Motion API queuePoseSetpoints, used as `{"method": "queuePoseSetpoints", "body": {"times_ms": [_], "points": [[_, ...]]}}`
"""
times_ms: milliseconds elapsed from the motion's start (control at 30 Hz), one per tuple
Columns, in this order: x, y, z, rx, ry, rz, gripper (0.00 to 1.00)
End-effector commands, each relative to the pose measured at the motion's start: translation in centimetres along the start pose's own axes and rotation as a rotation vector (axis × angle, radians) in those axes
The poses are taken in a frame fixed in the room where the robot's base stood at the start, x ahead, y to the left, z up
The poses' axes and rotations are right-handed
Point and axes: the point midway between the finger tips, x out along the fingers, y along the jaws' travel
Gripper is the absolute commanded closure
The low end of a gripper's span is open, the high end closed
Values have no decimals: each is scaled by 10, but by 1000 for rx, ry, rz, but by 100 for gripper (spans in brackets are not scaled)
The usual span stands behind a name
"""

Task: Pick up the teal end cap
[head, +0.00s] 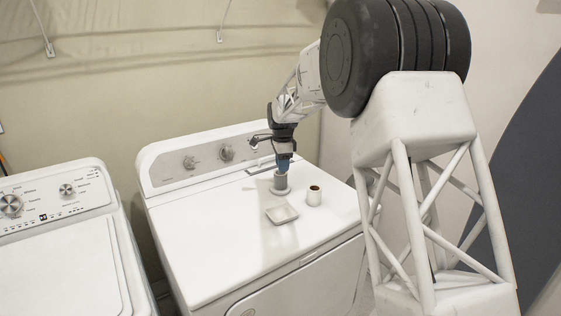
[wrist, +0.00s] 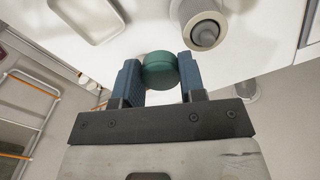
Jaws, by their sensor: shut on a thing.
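The teal end cap (wrist: 160,71) is a short round piece, and it sits between the two blue fingers of my gripper (wrist: 162,82) in the wrist view. The fingers are shut on it from both sides. In the head view my gripper (head: 283,166) points down over the right part of the white machine's top. The cap cannot be made out there. A grey upright cylinder (head: 281,187) shows just below the fingertips; whether they touch it is unclear.
On the machine top (head: 220,240), a small white dish (head: 282,214) and a white cup with a brown inside (head: 314,196) stand close by. The dish also shows in the wrist view (wrist: 121,10). A control panel (head: 208,157) rises behind. A second machine (head: 60,250) stands left. The top's front left is clear.

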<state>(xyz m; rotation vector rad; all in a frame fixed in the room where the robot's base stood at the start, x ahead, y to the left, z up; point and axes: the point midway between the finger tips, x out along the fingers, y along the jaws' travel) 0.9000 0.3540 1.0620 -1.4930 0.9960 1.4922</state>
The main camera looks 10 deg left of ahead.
Motion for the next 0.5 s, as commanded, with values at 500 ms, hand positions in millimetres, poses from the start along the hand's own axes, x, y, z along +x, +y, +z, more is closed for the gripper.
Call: {"method": "queuePoseSetpoints", "body": {"times_ms": [500], "points": [[-7,71,1,0,0,0,84]]}}
